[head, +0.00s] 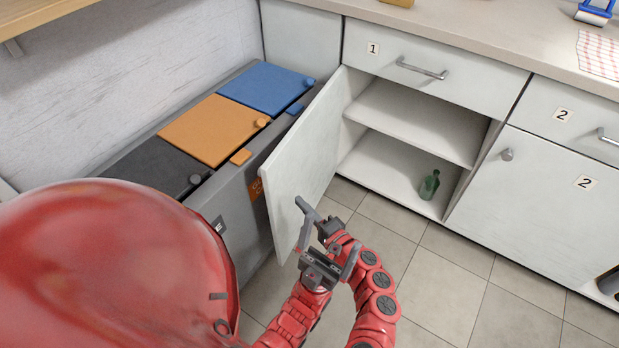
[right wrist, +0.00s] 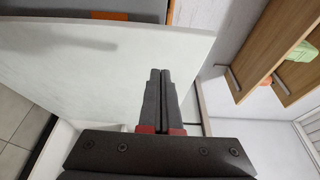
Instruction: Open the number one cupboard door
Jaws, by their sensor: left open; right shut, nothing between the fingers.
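The number one cupboard door (head: 308,150) is the pale panel below the drawer with the 1 label (head: 374,48). It stands wide open, swung out to the left, with shelves and interior exposed. Its outer face is hidden in the head view. My right gripper (head: 304,208) is shut and empty by the door's free edge; I cannot tell if it touches. In the right wrist view its closed fingers (right wrist: 158,76) are in front of the white door panel (right wrist: 100,65). My left gripper (head: 327,256) is open and empty, just below the right one.
A green bottle (head: 429,184) stands on the cupboard floor. Grey bins with blue (head: 266,88), orange (head: 212,128) and black (head: 150,170) lids stand left of the door. The number two cupboard door (head: 540,200) is shut. Tiled floor (head: 440,285) in front is clear.

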